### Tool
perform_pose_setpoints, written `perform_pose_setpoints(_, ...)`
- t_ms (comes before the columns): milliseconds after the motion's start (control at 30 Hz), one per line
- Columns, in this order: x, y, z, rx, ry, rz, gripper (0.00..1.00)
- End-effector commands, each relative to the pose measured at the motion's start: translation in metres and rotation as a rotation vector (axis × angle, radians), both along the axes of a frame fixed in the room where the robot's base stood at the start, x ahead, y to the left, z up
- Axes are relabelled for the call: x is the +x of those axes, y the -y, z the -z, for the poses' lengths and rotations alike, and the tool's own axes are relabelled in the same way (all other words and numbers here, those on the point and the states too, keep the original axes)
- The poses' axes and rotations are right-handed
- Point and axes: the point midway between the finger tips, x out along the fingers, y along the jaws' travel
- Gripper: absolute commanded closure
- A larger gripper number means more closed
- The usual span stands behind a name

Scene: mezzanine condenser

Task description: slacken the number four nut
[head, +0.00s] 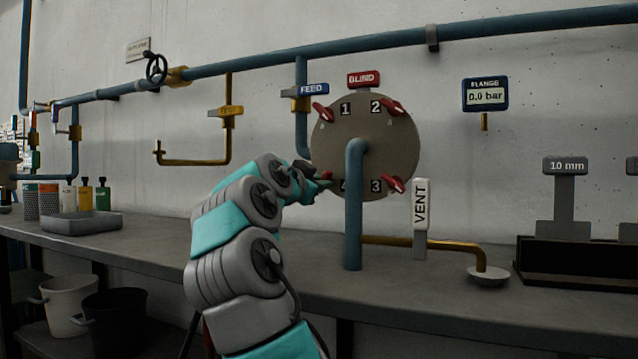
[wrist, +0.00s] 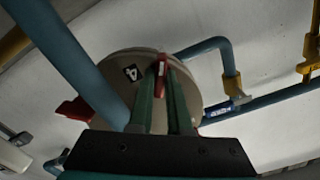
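A round grey-brown flange plate (head: 385,145) on the wall carries labels 1 to 4, each beside a red-handled nut. The number four nut (wrist: 161,72) is at the plate's lower left in the head view, mostly hidden by my gripper (head: 322,180). In the wrist view its red handle is between the two green fingertips, near the label 4 (wrist: 130,73). The fingers are close together and the handle appears to fill the gap. The number one (head: 321,111), two (head: 393,107) and three (head: 395,184) nuts are clear of my gripper.
A blue vertical pipe (head: 353,220) stands in front of the plate, just right of my gripper. A blue feed pipe (head: 301,135) runs behind. A VENT sign (head: 420,205) and brass pipe are to the right.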

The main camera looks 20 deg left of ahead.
Motion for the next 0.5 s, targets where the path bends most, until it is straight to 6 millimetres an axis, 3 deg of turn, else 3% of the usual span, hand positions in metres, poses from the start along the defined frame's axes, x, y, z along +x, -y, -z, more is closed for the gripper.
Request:
perform_pose_setpoints(100,0.0,0.0,-0.0002,0.0,0.0,0.0,1.0)
perform_pose_setpoints(500,-0.0001,0.0001,-0.0003,0.0,0.001,0.0,1.0)
